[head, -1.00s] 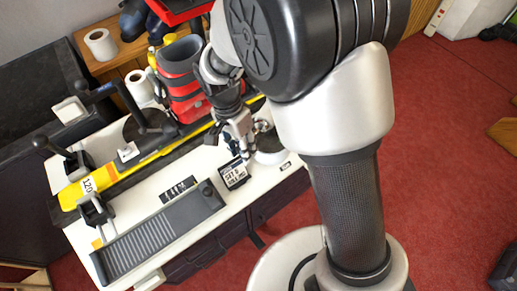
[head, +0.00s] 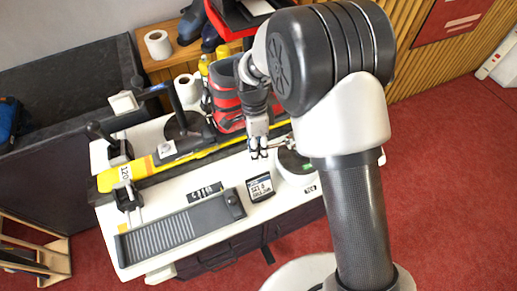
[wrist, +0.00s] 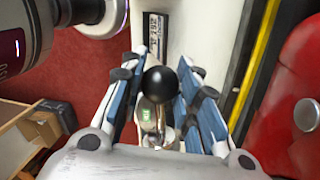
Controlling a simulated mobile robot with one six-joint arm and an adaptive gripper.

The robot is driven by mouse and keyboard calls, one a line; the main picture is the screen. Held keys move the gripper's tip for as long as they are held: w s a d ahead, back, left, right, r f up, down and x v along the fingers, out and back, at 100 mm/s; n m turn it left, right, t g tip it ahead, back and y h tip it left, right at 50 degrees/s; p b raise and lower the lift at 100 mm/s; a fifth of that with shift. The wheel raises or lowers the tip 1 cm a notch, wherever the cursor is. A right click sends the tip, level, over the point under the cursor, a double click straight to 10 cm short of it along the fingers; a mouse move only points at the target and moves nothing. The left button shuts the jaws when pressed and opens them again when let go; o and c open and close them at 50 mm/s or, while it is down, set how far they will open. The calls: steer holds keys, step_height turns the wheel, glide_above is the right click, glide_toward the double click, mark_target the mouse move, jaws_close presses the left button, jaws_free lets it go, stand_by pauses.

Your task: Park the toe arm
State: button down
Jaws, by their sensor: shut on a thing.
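In the wrist view a black ball knob (wrist: 160,84) sits between the blue-padded fingers of my gripper (wrist: 162,88). The fingers are shut on it. A shiny metal part with a green patch shows below the knob; I take this to be the toe arm (wrist: 150,122). In the head view the knob is hidden by the fingers.
A small display (head: 260,188) stands close in front of my gripper. A yellow ski (head: 150,168) in clamps and a red boot (head: 229,116) lie behind. A ribbed dark plate (head: 180,229) is at front left. Red floor is open to the right.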

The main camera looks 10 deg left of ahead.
steer(key=shift+w+a+r, duration=0.1)
steer(key=shift+w+a, duration=0.05)
steer(key=shift+w, duration=0.05)
steer(key=c, duration=1.4)
jaws_free()
steer(key=shift+c, duration=0.2)
steer(key=shift+o, duration=1.2)
step_height(320, 180, up, 12)
steer(key=w, duration=0.2)
steer(key=shift+a, duration=0.4)
